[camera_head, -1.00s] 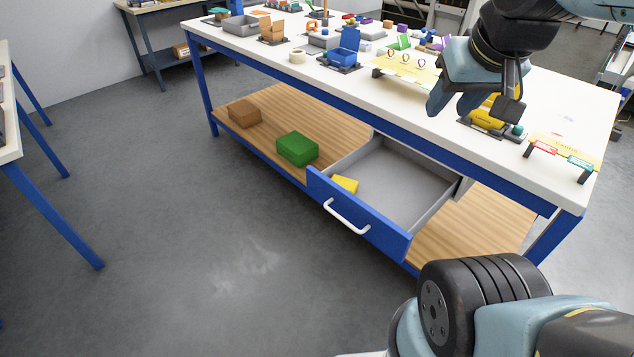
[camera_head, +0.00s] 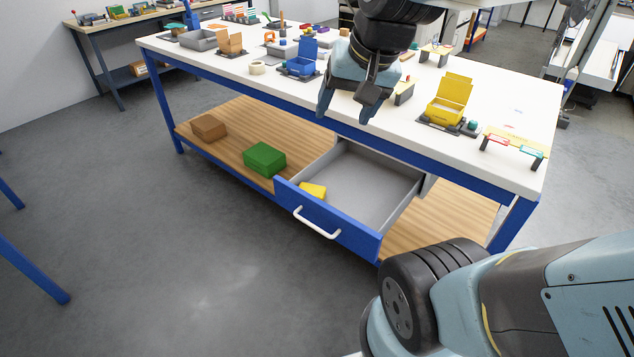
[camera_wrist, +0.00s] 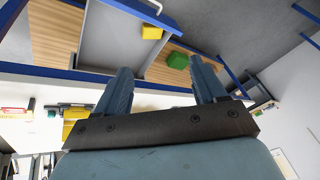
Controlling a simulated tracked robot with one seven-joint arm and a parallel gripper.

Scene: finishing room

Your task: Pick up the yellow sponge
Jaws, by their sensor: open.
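The yellow sponge (camera_head: 312,190) lies in the front left corner of the open drawer (camera_head: 360,186) under the workbench. The drawer's blue front with a white handle partly hides it. The sponge also shows in the wrist view (camera_wrist: 153,32), in the drawer beyond my fingers. My gripper (camera_head: 344,116) is open and empty, fingers pointing down. In the head view it appears over the bench's front edge, above and apart from the sponge. Its two spread fingers also show in the wrist view (camera_wrist: 165,82).
A green box (camera_head: 265,159) and a brown box (camera_head: 209,127) sit on the wooden lower shelf. The white benchtop (camera_head: 270,88) carries several bins and an open yellow box (camera_head: 448,98). The floor (camera_head: 190,240) before the drawer is clear.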

